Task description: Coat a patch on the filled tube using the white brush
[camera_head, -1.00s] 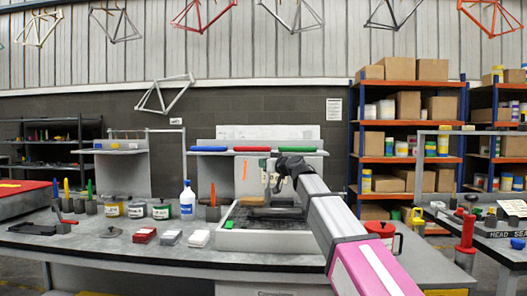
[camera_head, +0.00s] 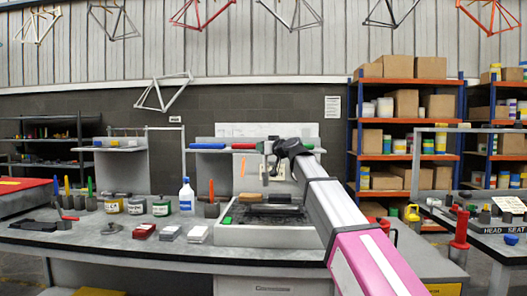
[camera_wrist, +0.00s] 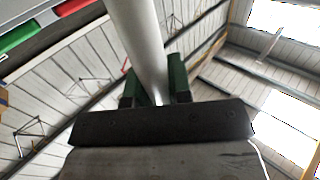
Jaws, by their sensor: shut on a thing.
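My gripper (camera_head: 270,158) is raised above the shallow white tray (camera_head: 270,236) on the bench. In the wrist view its dark green finger pads (camera_wrist: 155,88) are closed on a smooth, pale round shaft (camera_wrist: 138,40). I take this for the white brush's handle; its bristles are not clear in either view. In the head view a small pale shape (camera_head: 265,179) shows just below the gripper. The tray holds dark pieces and a brown block (camera_head: 254,197). I cannot tell which piece, if any, is the filled tube.
Left of the tray stand a blue-capped white bottle (camera_head: 187,197), labelled jars (camera_head: 161,208), and small red and grey blocks (camera_head: 144,231). Coloured handles stand in holders farther left. A shelf (camera_head: 240,149) with coloured bars is behind the tray. A red canister (camera_head: 386,228) is at right.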

